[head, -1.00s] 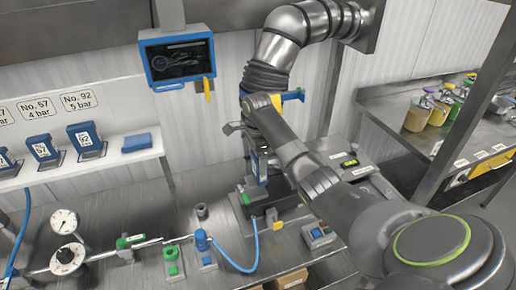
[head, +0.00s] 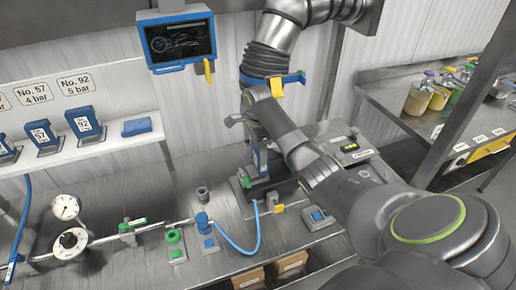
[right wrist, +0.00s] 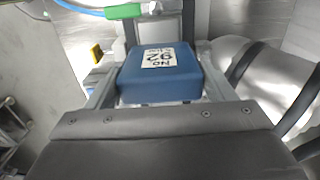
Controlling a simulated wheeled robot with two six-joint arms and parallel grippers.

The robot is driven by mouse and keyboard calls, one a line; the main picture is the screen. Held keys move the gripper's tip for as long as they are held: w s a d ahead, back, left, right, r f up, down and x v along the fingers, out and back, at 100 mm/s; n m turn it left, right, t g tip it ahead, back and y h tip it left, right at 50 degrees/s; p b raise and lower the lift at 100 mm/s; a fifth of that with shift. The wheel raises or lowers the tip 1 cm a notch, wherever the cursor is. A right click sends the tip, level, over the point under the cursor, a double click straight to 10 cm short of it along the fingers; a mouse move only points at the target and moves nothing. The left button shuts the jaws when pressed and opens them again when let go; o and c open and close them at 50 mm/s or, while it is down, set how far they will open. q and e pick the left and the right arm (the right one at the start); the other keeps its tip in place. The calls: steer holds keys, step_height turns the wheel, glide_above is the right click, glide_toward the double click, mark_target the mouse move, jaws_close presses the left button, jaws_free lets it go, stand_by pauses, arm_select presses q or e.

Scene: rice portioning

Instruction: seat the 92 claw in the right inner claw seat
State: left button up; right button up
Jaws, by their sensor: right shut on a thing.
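The 92 claw (right wrist: 160,82) is a blue block with a white label reading 92, upside down in the right wrist view. My right gripper (right wrist: 163,98) is shut on it, one finger on each side. In the head view the held claw (head: 262,158) shows blue below my right wrist, upright over the dark station (head: 268,192). I cannot tell whether it touches the station. The right inner claw seat is hidden by my arm and the claw. Another blue claw labelled 92 (head: 84,122) stands on the shelf. My left gripper is not in view.
A monitor (head: 178,40) hangs at the back. A pressure gauge (head: 66,207), a green valve (head: 131,226) and a blue hose (head: 238,248) lie along the bench. A blue-button box (head: 318,217) stands right of the station. Cardboard boxes (head: 291,264) are below.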

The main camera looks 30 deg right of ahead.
steer(key=shift+a+r, duration=0.1)
steer(key=shift+f, duration=0.7)
stand_by(1.0)
steer(key=o, duration=1.9)
steer(key=shift+c, duration=0.2)
steer(key=shift+o, duration=0.4)
steer(key=shift+r, duration=4.5)
steer(key=shift+s+f, duration=0.1)
